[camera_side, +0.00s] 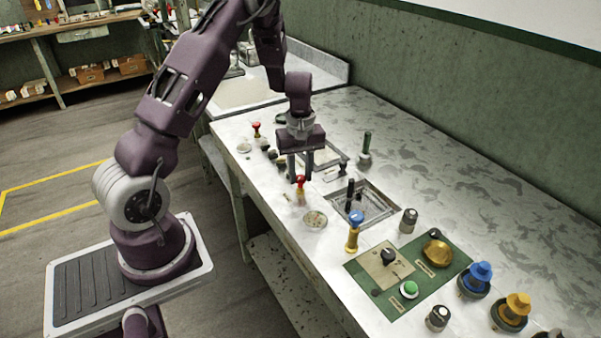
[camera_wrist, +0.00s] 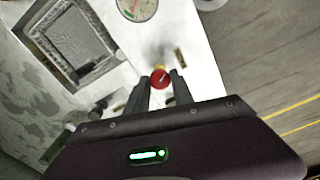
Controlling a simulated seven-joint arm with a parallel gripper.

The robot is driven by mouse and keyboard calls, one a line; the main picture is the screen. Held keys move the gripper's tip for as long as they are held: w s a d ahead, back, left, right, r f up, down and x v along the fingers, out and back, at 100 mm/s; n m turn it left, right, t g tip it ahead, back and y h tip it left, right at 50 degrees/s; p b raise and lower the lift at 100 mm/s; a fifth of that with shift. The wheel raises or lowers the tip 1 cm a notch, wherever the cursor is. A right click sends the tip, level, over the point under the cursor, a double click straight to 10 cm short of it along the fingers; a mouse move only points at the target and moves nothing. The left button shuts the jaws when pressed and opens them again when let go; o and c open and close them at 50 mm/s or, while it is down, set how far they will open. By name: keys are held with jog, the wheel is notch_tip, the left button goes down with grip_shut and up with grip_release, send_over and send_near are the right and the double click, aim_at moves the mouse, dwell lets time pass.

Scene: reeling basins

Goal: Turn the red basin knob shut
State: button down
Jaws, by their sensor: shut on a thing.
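A red knob (camera_side: 300,181) stands on a short stem on the pale bench top, near its front edge. My gripper (camera_side: 299,178) is above it, pointing down, with its two fingers on either side of the knob and shut on it. In the wrist view, the red knob (camera_wrist: 161,77) shows between the fingertips (camera_wrist: 160,82), with a light mark on its top. A round dial gauge (camera_side: 315,219) lies next to it and also shows in the wrist view (camera_wrist: 137,7). A sunken rectangular basin (camera_side: 378,203) is behind the knob.
A second red knob (camera_side: 256,127) stands farther along the front edge. A blue knob (camera_side: 355,216) on a brass stem stands nearer the camera. A green panel (camera_side: 408,300) carries several controls, with blue (camera_side: 481,271) and yellow (camera_side: 518,303) knobs beyond. The back right bench is clear.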

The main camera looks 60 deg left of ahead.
aim_at(301, 177)
jog(key=m, duration=0.5)
jog(key=shift+m, duration=0.3)
dwell(0.4)
jog(key=c, duration=1.1)
grip_release()
notch_tip(301, 177, up, 7)
jog(key=shift+r, duration=0.1)
